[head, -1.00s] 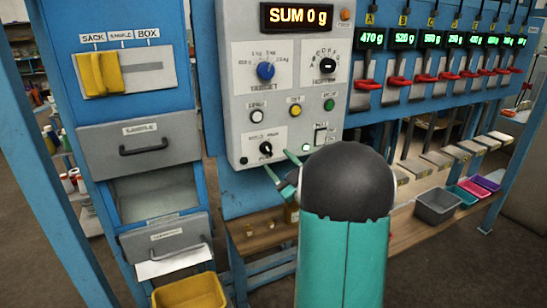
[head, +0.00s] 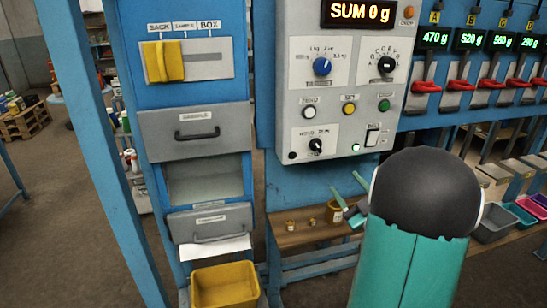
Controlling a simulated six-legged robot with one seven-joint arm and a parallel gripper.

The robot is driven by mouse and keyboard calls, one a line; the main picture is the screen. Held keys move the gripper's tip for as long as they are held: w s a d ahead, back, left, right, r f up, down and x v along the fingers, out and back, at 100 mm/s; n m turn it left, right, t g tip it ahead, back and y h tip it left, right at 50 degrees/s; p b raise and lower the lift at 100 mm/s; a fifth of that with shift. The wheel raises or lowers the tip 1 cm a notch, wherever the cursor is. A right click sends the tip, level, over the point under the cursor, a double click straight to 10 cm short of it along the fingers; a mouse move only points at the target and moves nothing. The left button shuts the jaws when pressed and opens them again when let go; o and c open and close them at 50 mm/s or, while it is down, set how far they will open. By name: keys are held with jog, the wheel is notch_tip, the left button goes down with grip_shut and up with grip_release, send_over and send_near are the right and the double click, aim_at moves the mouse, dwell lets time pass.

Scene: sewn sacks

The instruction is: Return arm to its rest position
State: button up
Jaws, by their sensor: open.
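My arm shows at the lower right in the head view as a teal link with a dark rounded joint. My gripper (head: 350,194) is partly hidden behind that joint. Its two thin green fingers stick out to the upper left and stand apart, with nothing visible between them. They are in front of the area below the grey control panel (head: 299,88), whose display reads SUM 0 g.
A blue cabinet at the left has a yellow slider (head: 163,61), a sample drawer (head: 195,134) and a yellow bin (head: 225,285) below. A wooden shelf (head: 290,236) holds small brown containers. Red levers (head: 427,87) and coloured trays are at the right.

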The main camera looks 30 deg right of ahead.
jog(key=w+a+r+m+g+h, duration=0.3)
jog(key=w+a+r+g, duration=0.1)
jog(key=w+a, duration=0.15)
jog(key=a+m+g, duration=0.3)
jog(key=a+g, duration=0.1)
jog(key=a, duration=0.5)
jog(key=s+a+f+g+y, duration=0.2)
jog(key=s+a+g, duration=0.2)
jog(key=s+a, duration=0.4)
jog(key=s+a+f+g+y, duration=0.2)
jog(key=s+a+g, duration=0.2)
jog(key=s+a, duration=0.5)
jog(key=a, duration=0.4)
jog(key=shift+s+a+y, duration=0.2)
jog(key=shift+a+y, duration=0.1)
jog(key=shift+a, duration=0.1)
